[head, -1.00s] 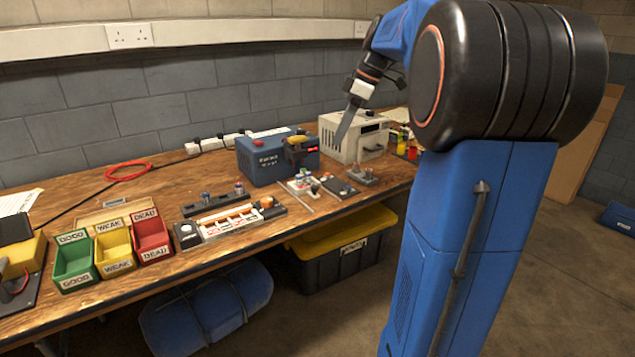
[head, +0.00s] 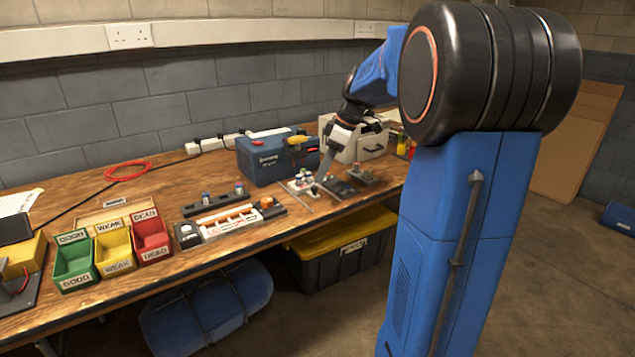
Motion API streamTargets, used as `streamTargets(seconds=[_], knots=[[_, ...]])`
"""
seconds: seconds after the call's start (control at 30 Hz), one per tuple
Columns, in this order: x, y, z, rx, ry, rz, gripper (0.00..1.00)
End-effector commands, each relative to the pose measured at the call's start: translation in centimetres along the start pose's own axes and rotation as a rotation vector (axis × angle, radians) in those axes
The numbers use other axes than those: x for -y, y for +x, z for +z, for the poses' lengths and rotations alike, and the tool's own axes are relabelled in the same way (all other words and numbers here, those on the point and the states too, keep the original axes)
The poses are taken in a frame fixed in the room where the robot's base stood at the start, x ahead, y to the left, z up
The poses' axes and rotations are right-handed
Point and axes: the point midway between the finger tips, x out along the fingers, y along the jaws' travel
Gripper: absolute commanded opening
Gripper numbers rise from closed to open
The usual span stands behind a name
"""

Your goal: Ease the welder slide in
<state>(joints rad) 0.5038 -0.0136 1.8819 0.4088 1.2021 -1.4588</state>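The welder appears to be the blue box (head: 262,165) at the back of the bench, with lettering and a yellow-orange part on its front. A small pale plate with little parts (head: 297,186) lies in front of it, with a dark flat block (head: 340,188) to the right. I cannot tell which of these is the slide. My gripper (head: 324,176) points down between the box and the dark block, its tips low by the small parts. The fingers overlap edge-on, so their opening and any contact are unclear.
A cream box (head: 348,147) stands behind my gripper. A grey fixture (head: 361,176) is at right. A long tray (head: 228,222) lies at front centre. Green (head: 73,262), yellow (head: 114,250) and red (head: 151,236) bins stand at left. Bare wood (head: 150,187) lies between.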

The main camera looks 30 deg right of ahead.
Motion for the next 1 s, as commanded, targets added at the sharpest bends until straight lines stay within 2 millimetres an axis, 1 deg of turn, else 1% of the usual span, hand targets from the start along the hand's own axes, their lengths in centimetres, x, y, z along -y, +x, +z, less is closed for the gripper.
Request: streamTargets(seconds=[0.03,0.1,0.2,0.33,0.5,0.77,0.8,0.87,0.9,0.93,1.0], knots=[[0.0,0.8,0.0,0.0,0.0,-0.002,0.37],[0.1,1.8,0.0,0.001,0.0,-0.003,0.37],[0.0,3.0,0.0,0.0,0.0,-0.002,0.37],[0.0,4.0,0.0,0.0,0.001,-0.001,0.37],[0.0,4.7,0.0,0.0,0.0,-0.001,0.37],[0.0,4.7,0.0,0.0,0.0,0.0,0.37],[0.0,4.7,0.0,0.0,0.0,0.0,0.27],[0.0,4.7,0.0,0.0,0.0,0.0,0.13],[0.0,4.7,0.0,0.0,0.0,0.0,0.03],[0.0,4.7,0.0,0.0,0.0,0.0,0.0],[0.0,4.7,0.0,0.0,0.0,0.0,0.0]])
